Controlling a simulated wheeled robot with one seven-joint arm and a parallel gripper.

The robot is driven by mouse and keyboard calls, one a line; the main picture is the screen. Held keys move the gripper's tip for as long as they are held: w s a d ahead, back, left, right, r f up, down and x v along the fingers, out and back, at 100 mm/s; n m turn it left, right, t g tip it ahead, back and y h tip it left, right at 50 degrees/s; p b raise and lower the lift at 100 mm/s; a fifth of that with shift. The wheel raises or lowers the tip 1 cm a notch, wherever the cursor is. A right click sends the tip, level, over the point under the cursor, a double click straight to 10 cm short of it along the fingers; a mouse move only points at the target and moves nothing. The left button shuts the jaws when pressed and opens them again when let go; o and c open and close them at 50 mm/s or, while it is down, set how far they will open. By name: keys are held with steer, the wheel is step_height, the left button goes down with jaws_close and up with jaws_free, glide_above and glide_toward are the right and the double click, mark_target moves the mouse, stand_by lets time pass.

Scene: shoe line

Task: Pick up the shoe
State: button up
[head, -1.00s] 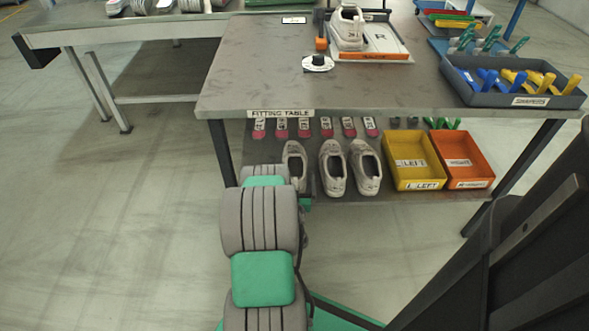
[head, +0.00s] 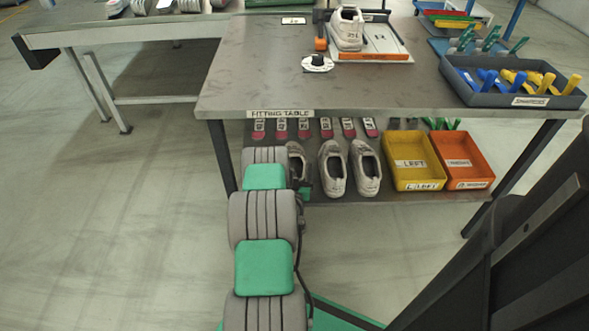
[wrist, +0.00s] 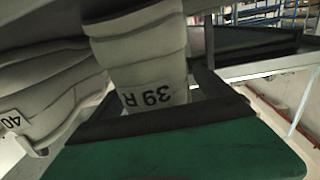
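In the head view three whitish-grey shoes stand on the shelf under the fitting table. The left one (head: 297,163) is partly hidden by my arm; the middle one (head: 333,168) and right one (head: 366,168) are clear. In the wrist view a shoe heel marked 39 R (wrist: 152,80) stands between the dark fingers of my gripper (wrist: 158,95), close to the palm. A gap shows on the right side, so the gripper looks open around it. Another shoe, marked 40 (wrist: 40,95), is to its left. My gripper is hidden in the head view.
The fitting table top (head: 260,70) is above the shelf. A yellow bin (head: 415,185) and an orange bin (head: 463,184) stand right of the shoes. On top are a shoe (head: 347,30) on a fixture and a grey tool tray (head: 515,100). Open floor lies left.

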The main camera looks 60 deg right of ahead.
steer(key=shift+r, duration=0.1)
steer(key=c, duration=1.8)
